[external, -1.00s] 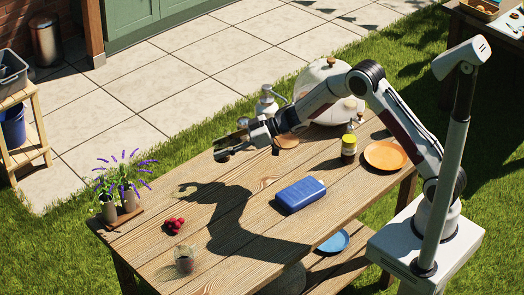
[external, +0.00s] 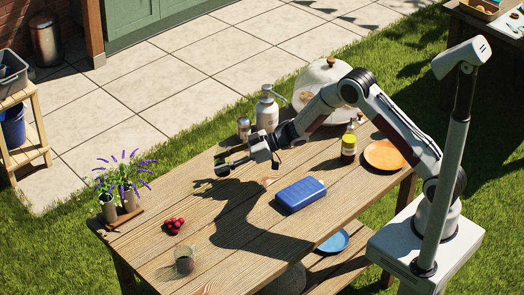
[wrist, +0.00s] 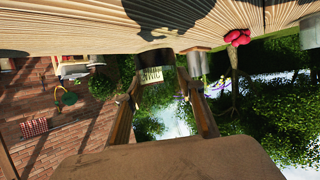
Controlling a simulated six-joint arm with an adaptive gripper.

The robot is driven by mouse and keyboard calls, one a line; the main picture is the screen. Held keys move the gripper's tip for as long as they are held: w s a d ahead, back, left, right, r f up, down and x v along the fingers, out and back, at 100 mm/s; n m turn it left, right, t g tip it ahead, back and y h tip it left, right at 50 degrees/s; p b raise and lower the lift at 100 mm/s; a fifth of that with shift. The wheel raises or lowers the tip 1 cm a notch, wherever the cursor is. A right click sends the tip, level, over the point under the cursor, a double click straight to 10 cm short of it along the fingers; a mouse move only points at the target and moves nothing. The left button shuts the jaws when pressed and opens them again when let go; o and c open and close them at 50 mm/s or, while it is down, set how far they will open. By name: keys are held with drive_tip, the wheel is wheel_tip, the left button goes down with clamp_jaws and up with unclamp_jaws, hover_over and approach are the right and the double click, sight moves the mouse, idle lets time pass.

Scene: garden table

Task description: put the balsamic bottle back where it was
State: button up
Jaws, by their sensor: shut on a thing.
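My gripper (external: 226,166) points left, low over the middle-left of the wooden table (external: 200,215). In the wrist view, which is upside down, its two fingers (wrist: 157,90) close around a small dark bottle with a pale printed label, which appears to be the balsamic bottle (wrist: 155,60). In the external view the bottle is mostly lost against the dark fingers. I cannot tell whether it touches the table.
Red radishes (external: 174,225), a glass (external: 184,259) and potted lavender (external: 121,190) stand on the left. A blue box (external: 300,194) is mid-table.

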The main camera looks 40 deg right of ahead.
drive_tip(key=shift+f, duration=1.8)
drive_tip(key=shift+f, duration=0.15)
drive_tip(key=o, duration=1.3)
drive_tip(key=shift+v, duration=6.1)
drive_tip(key=shift+w, duration=0.1)
